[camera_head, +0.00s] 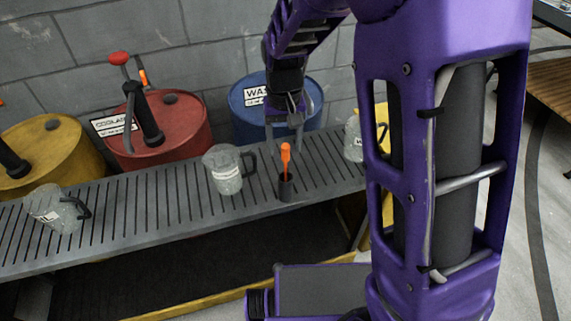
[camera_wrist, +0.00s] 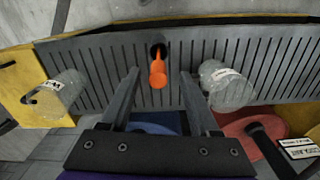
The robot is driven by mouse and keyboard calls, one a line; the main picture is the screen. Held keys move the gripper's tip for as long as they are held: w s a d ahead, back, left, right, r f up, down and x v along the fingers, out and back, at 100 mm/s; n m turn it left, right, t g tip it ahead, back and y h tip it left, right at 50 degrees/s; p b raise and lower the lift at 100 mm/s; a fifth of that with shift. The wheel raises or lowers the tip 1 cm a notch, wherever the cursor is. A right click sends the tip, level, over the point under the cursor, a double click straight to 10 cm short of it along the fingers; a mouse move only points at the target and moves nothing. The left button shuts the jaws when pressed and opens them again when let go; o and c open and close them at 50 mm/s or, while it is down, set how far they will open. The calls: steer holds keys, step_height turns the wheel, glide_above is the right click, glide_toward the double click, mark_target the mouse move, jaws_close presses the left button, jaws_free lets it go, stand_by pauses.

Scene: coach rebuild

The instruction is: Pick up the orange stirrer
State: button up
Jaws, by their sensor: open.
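The orange stirrer (camera_head: 286,158) stands upright in a small dark holder (camera_head: 286,188) on the slatted grey bench. In the wrist view the stirrer (camera_wrist: 158,72) points toward the camera, beyond and between my two fingertips. My gripper (camera_head: 287,130) is open and empty, above and close to the stirrer in the head view. In the wrist view my gripper (camera_wrist: 160,75) has its fingers spread on either side of the stirrer. I cannot tell whether either finger touches it. The stirrer's lower end is hidden inside the holder.
A clear jug (camera_head: 223,172) stands just left of the holder, another jug (camera_head: 57,208) at the far left, and a third (camera_head: 353,138) to the right. Blue (camera_head: 250,122), red (camera_head: 178,138) and yellow (camera_head: 50,150) drums stand behind the bench (camera_head: 150,213).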

mark_target(285, 158)
step_height(285, 158, down, 5)
steer(key=shift+d+b, duration=0.1)
steer(key=shift+b, duration=0.35)
jaws_close()
